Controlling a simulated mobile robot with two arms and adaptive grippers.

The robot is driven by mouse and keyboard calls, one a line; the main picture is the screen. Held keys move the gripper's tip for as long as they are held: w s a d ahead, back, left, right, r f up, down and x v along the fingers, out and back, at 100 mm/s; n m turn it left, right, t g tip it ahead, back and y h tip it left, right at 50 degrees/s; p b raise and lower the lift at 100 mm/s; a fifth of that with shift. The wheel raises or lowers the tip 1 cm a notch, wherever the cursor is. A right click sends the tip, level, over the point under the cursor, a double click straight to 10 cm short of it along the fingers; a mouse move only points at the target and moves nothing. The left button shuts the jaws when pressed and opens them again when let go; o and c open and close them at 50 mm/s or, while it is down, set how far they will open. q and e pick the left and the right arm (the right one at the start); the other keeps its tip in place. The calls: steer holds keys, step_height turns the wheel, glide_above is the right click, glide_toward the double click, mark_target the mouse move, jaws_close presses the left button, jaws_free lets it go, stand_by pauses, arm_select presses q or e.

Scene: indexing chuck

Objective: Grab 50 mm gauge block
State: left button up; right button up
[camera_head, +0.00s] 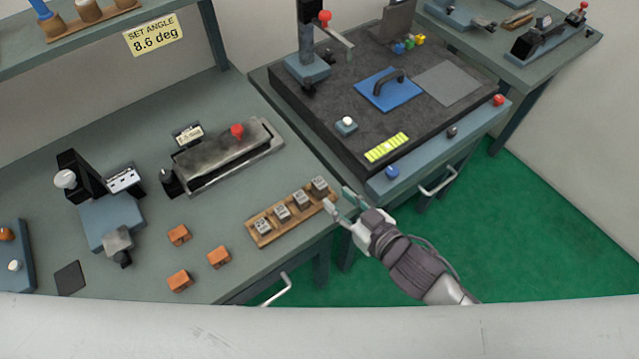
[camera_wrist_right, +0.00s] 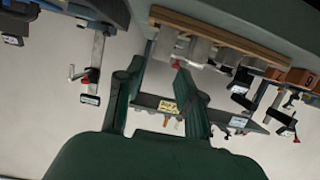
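A wooden tray (camera_head: 270,238) with several grey metal gauge blocks stands near the front right edge of the left bench. The blocks stand in a row: the rightmost block (camera_head: 319,185) is closest to my right gripper, the leftmost block (camera_head: 263,225) farthest. Their labels are too small to read, so I cannot tell which is the 50 mm one. My right gripper (camera_head: 338,199) is open and empty, just right of the tray's right end. In the right wrist view, my open fingers (camera_wrist_right: 157,108) show with the tray (camera_wrist_right: 222,32) and blocks (camera_wrist_right: 200,50) beyond them. My left gripper is not in view.
Several orange blocks (camera_head: 219,257) lie left of the tray. A sine-bar-like fixture (camera_head: 225,160) with a red knob stands behind it. A dark surface plate (camera_head: 340,130) on a second bench is close on the right. Green floor (camera_head: 540,220) is open.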

mark_target(324, 190)
steer(key=shift+x, duration=0.85)
steer(key=shift+w+a+f, duration=0.2)
steer(key=shift+w+a, duration=0.1)
steer(key=shift+w, duration=0.2)
steer(key=shift+w+a, duration=0.1)
steer(key=shift+a, duration=0.05)
steer(key=p+x, duration=0.1)
steer(key=x, duration=0.4)
steer(key=shift+f+p, duration=0.3)
steer(key=shift+p, duration=0.1)
steer(key=shift+s, duration=0.25)
steer(key=shift+c, duration=0.6)
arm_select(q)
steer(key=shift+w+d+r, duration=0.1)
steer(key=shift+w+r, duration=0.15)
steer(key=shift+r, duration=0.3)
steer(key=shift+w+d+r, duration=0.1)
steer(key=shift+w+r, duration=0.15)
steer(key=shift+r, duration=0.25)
arm_select(e)
jaws_close()
